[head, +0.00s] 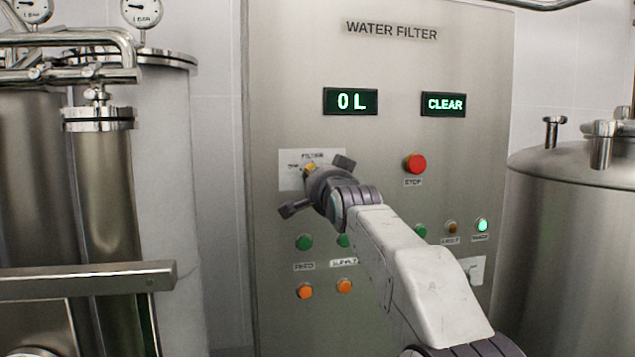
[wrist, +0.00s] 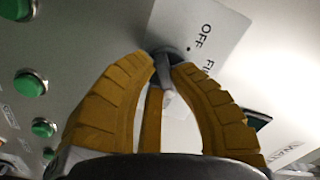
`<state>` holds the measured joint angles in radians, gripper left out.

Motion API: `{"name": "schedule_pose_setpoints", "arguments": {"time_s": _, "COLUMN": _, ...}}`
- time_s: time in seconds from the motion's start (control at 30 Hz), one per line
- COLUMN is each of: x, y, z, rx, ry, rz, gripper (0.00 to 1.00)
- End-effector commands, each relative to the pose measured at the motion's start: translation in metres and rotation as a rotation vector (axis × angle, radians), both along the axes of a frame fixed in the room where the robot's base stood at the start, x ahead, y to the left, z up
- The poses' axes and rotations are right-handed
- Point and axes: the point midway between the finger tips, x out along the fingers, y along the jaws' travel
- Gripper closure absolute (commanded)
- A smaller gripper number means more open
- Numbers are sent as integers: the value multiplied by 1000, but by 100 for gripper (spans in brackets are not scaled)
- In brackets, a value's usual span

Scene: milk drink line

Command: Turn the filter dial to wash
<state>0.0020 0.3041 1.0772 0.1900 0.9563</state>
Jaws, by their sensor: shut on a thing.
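The filter dial (wrist: 164,66) is a small dark grey knob on the cabinet front. It shows in the wrist view between the tips of my gripper (wrist: 165,72), whose yellow fingers are closed on it. A white label plate (wrist: 190,42) sits behind the dial, with OFF readable and other lettering partly hidden. In the head view my gripper (head: 311,170) is at the FILTER plate (head: 290,183) and covers the dial and part of the lettering. The wash mark is not readable, and I cannot tell which mark the dial points to.
The water filter cabinet (head: 270,100) has displays reading 0 L (head: 351,101) and CLEAR (head: 443,104). A red stop button (head: 415,164) is right of my gripper. Green buttons (head: 304,242) and orange ones (head: 304,291) lie below. Steel tanks stand on both sides.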

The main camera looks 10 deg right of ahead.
Motion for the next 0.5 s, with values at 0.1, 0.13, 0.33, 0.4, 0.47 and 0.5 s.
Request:
{"name": "schedule_pose_setpoints", "arguments": {"time_s": 0.1, "x": 0, "y": 1, "z": 1, "rx": 47, "ry": -2, "rz": 1, "gripper": 100}}
{"name": "schedule_pose_setpoints", "arguments": {"time_s": 0.13, "x": 0, "y": 1, "z": 1, "rx": 57, "ry": -2, "rz": 1, "gripper": 100}}
{"name": "schedule_pose_setpoints", "arguments": {"time_s": 0.33, "x": 0, "y": 1, "z": 1, "rx": 97, "ry": -2, "rz": 1, "gripper": 100}}
{"name": "schedule_pose_setpoints", "arguments": {"time_s": 0.4, "x": 0, "y": 1, "z": 1, "rx": 103, "ry": -3, "rz": 2, "gripper": 100}}
{"name": "schedule_pose_setpoints", "arguments": {"time_s": 0.47, "x": 0, "y": 1, "z": 1, "rx": 106, "ry": -3, "rz": 2, "gripper": 100}}
{"name": "schedule_pose_setpoints", "arguments": {"time_s": 0.5, "x": 0, "y": 1, "z": 1, "rx": 107, "ry": -3, "rz": 2, "gripper": 100}}
